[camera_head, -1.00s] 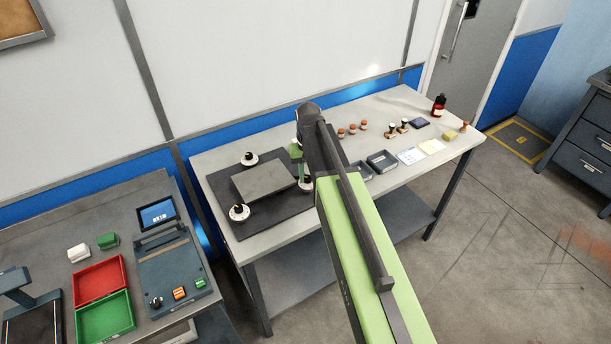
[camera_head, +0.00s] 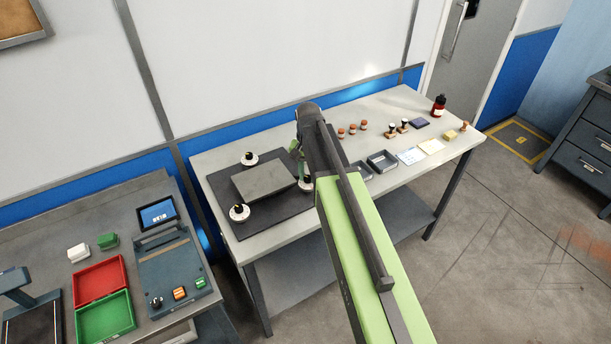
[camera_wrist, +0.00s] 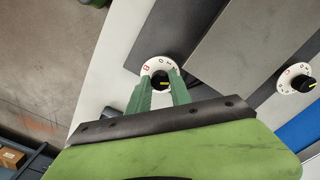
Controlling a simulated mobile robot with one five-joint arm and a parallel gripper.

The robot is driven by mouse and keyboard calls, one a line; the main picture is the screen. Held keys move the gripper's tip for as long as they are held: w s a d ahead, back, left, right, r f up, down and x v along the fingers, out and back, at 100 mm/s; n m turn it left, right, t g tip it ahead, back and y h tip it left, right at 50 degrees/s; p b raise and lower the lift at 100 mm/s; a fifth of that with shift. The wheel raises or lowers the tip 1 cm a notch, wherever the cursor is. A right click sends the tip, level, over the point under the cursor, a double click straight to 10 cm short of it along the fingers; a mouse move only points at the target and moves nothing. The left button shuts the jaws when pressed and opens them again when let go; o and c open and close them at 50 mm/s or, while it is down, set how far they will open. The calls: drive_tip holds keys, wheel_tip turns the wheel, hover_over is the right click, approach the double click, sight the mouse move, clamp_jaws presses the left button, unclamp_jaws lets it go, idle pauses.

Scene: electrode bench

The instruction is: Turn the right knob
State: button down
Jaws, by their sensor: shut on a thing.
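The right knob (camera_head: 306,185) is a black knob on a round white dial at the right edge of the dark mat (camera_head: 265,228), partly hidden behind my arm in the head view. In the head view only a little of my gripper (camera_head: 302,172) shows. A grey plate (camera_head: 264,180) lies on the mat.
Two more knobs stand on the mat, one at the back (camera_head: 249,158) and one at the front left (camera_head: 239,212). Grey trays (camera_head: 382,161) and several small stamps sit to the right. A second bench with a red tray (camera_head: 99,283) stands at left.

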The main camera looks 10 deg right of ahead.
sight(308, 177)
drive_tip(key=c, duration=1.2)
unclamp_jaws()
drive_tip(key=shift+d, duration=0.1)
drive_tip(key=shift+o, duration=0.2)
drive_tip(key=shift+r, duration=0.1)
wheel_tip(308, 177, up, 17)
drive_tip(key=p, duration=1.7)
